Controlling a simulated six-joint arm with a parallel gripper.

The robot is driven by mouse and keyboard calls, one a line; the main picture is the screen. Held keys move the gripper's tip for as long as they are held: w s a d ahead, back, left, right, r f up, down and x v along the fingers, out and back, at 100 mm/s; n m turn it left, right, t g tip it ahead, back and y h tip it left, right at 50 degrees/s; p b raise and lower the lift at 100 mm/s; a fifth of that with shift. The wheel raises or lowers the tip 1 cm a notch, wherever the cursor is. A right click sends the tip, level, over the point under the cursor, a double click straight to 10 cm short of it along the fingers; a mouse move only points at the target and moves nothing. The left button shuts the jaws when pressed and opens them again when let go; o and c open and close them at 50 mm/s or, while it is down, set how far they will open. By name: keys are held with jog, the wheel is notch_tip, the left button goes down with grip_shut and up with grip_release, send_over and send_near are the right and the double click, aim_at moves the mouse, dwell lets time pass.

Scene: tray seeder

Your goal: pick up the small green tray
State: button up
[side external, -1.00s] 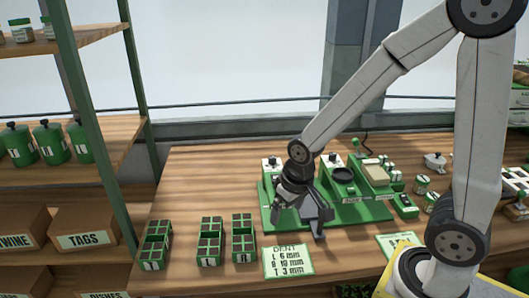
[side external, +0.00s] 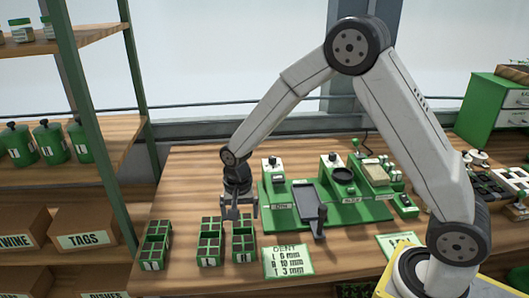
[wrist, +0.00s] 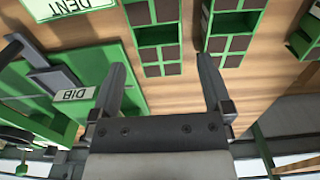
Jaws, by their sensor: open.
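Three small green trays with grey-brown cells stand in a row on the bench: a left one (side external: 155,243), a middle one (side external: 210,240) and a right one (side external: 243,240). I cannot tell which one the task means. My gripper (side external: 240,214) is open and empty, pointing down above the far end of the right tray. In the wrist view my gripper's fingers (wrist: 160,70) are spread, with the right tray (wrist: 153,38) between and ahead of their tips. The middle tray (wrist: 229,35) shows beside the right finger, and part of the left tray (wrist: 308,32) is at the edge.
A green seeder base (side external: 365,213) with a dark plate and an upright lever stands right of the trays. A "DENT" card (side external: 287,261) lies in front. Shelves (side external: 95,130) stand on the left. Bare bench lies behind the trays.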

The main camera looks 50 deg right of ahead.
aim_at(242, 232)
jog(key=shift+f, duration=1.3)
jog(key=shift+s+f, duration=0.2)
jog(key=shift+f, duration=2.35)
jog(key=c, duration=1.3)
jog(key=shift+r, duration=0.2)
